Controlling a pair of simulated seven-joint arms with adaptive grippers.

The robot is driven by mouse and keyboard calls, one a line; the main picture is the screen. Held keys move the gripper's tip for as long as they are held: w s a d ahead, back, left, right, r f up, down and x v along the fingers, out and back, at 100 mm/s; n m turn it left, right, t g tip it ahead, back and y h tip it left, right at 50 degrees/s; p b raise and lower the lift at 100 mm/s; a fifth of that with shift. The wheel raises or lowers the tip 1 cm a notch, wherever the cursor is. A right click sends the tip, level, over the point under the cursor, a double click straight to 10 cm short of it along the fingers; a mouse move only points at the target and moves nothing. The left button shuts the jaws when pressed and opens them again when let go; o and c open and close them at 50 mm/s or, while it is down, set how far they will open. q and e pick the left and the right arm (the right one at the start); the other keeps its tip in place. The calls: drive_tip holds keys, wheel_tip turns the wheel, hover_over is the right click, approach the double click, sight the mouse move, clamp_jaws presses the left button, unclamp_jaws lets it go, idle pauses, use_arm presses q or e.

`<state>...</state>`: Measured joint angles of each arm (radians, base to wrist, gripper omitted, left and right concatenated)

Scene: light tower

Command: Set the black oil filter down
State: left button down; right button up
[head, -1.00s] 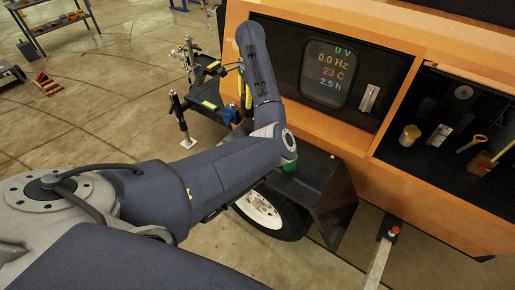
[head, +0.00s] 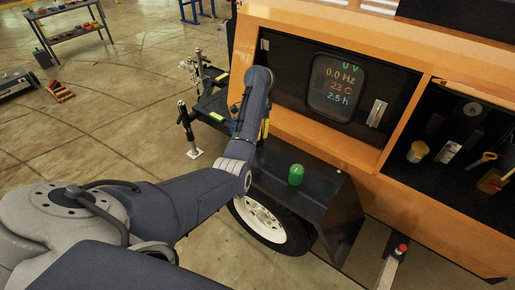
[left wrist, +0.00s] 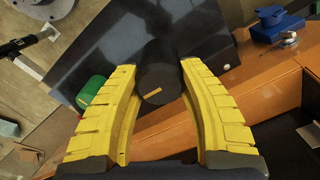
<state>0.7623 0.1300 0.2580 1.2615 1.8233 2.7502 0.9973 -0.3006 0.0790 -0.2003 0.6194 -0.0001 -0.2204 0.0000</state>
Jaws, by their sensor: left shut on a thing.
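The black oil filter (left wrist: 160,78) is a dark cylinder with a small orange mark in the left wrist view. The yellow fingers of my left gripper (left wrist: 158,66) are closed on its two sides. A dark flat panel (left wrist: 112,42) lies beyond the filter; I cannot tell whether the filter touches it. In the head view my left arm hides the filter, and only a bit of yellow finger (head: 266,129) shows beside the wrist. My right gripper is out of view.
A green can (head: 295,174) stands on the black fender (head: 325,188) above the wheel; it also shows beside my left finger in the left wrist view (left wrist: 90,92). The orange cabinet (head: 300,142) rises behind. A blue object (left wrist: 272,18) is near the gripper's right.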

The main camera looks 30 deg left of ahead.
use_arm(q)
drive_tip(key=shift+s+a+f, duration=0.1)
drive_tip(key=shift+s+f, duration=0.1)
drive_tip(key=shift+f, duration=0.45)
drive_tip(key=shift+w+f, duration=0.1)
drive_tip(key=shift+f, duration=4.15)
drive_tip(key=c, duration=0.8)
unclamp_jaws()
drive_tip(key=shift+c, duration=0.2)
drive_tip(key=r, duration=1)
drive_tip(key=shift+w+d, duration=0.1)
drive_tip(key=shift+d, duration=0.1)
drive_tip(key=shift+w+r, duration=0.2)
drive_tip(key=shift+r, duration=0.4)
drive_tip(key=shift+s+r, duration=0.1)
drive_tip(key=shift+r, duration=0.2)
